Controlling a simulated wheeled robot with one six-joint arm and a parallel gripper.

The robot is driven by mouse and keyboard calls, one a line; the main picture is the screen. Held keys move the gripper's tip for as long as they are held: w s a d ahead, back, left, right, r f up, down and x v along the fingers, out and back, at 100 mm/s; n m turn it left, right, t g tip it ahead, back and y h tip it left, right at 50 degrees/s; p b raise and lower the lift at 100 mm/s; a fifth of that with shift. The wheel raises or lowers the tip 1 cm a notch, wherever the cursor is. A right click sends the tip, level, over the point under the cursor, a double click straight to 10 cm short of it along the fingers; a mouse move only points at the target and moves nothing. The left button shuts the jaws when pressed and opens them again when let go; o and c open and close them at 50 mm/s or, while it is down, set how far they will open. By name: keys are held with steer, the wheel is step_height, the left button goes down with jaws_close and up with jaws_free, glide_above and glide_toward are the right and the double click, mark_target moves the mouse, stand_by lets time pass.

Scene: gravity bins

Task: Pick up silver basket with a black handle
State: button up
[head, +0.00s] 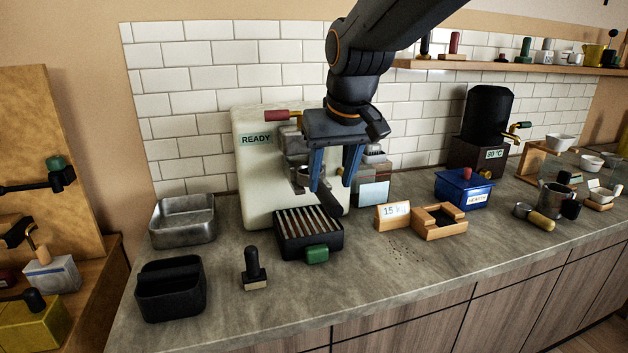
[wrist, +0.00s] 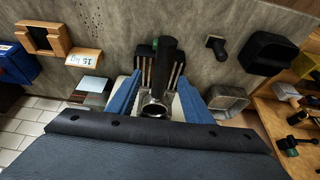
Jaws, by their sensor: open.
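The silver basket (head: 302,177) sits at the front of the cream machine (head: 252,175), above the black slatted tray (head: 308,236). Its black handle (head: 327,201) points out toward the front. In the wrist view the round silver basket (wrist: 153,108) and thick black handle (wrist: 166,62) lie between the blue fingers. My gripper (head: 331,186) is open, pointing down, with one finger on each side of the handle. It also shows in the wrist view (wrist: 158,78), with gaps beside the handle. Part of the basket is hidden behind a finger in the head view.
A black tamper (head: 253,268), black bin (head: 171,288) and metal pan (head: 183,221) stand at left. A scale sign (head: 393,215) and wooden box (head: 439,221) stand right of the tray. A blue box (head: 463,188) is farther right.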

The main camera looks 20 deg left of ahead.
mark_target(326, 191)
steer(key=shift+p+x, duration=0.55)
steer(key=shift+x, duration=1.45)
steer(key=shift+s+a, duration=0.1)
steer(key=shift+a, duration=0.05)
steer(key=shift+c, duration=0.4)
steer(key=shift+r, duration=0.1)
jaws_close()
